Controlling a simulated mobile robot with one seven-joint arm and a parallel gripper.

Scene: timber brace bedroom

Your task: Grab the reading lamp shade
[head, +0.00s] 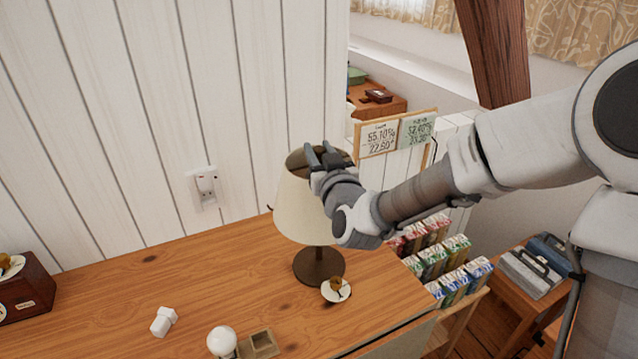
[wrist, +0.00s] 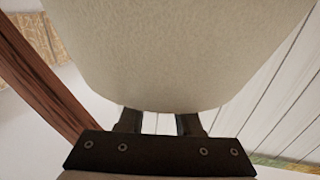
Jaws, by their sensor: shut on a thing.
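The reading lamp shade (head: 298,212) is cream and cone-shaped. It sits upright on a lamp with a dark round base (head: 318,267) on the wooden table top. My gripper (head: 324,156) is at the top rim of the shade, on its right side, and is shut on it. In the wrist view the shade (wrist: 185,50) fills the upper middle, close to the camera. The two dark fingers (wrist: 158,122) reach up to its edge, and their tips are hidden behind it.
A white plank wall (head: 130,120) with a socket (head: 205,187) stands behind. Colourful boxes (head: 440,255) are at right.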

